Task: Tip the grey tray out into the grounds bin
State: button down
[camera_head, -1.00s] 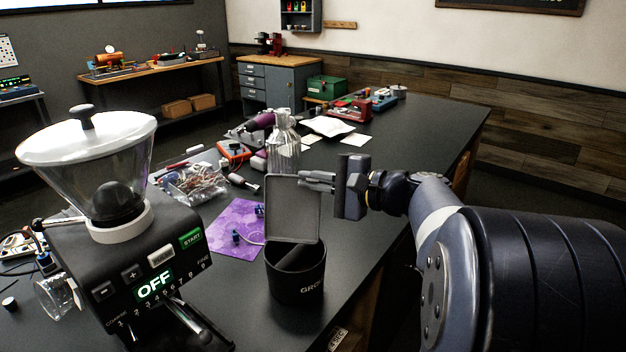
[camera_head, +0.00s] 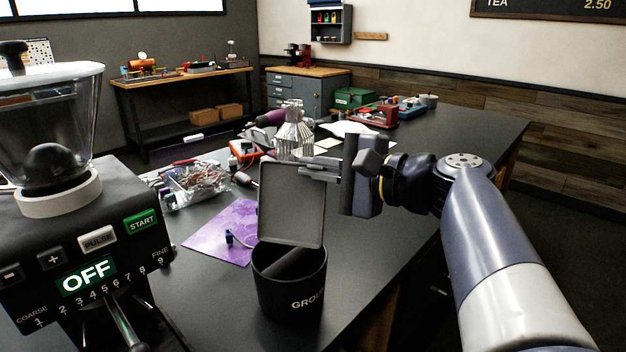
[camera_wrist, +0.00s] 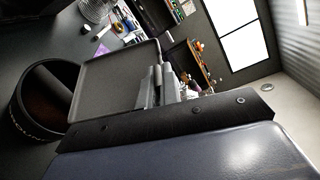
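The grey tray (camera_head: 291,203) is tilted steeply, nearly on edge, above the black grounds bin (camera_head: 290,297). Its inner face is toward the head camera and looks bare. My gripper (camera_head: 318,170) is shut on the tray's upper right edge. In the wrist view the fingers (camera_wrist: 158,88) grip the rim of the tray (camera_wrist: 112,85), and the bin (camera_wrist: 22,118) lies to the left below it. The tray's lower edge is at the bin's mouth; I cannot tell if they touch. A bar crosses the bin's opening, with dark brown inside in the wrist view.
A grinder (camera_head: 75,230) reading OFF stands at the left. Behind the bin are a purple mat (camera_head: 222,232), a bag of parts (camera_head: 196,184) and a clear ribbed bottle (camera_head: 295,135). The dark counter (camera_head: 390,262) is clear to the right of the bin.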

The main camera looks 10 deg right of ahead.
jog(key=shift+s, duration=0.1)
jog(key=shift+w+d+r+m+p, duration=0.2)
jog(key=shift+w+m+p, duration=0.15)
jog(key=shift+p, duration=0.65)
jog(key=p, duration=0.1)
jog(key=w+m+p, duration=0.1)
jog(key=p, duration=0.1)
jog(key=shift+w+d+f+g, duration=0.15)
jog(key=shift+d+g, duration=0.1)
jog(key=shift+g, duration=0.15)
jog(key=w+d+f+m+g+p, duration=0.3)
jog(key=m+p, duration=0.5)
jog(key=p, duration=1.3)
jog(key=w+f+g, duration=0.1)
jog(key=w+g, duration=0.1)
jog(key=w, duration=0.1)
jog(key=shift+w+y+p, duration=0.25)
jog(key=shift+y+p, duration=0.15)
jog(key=shift+m, duration=0.35)
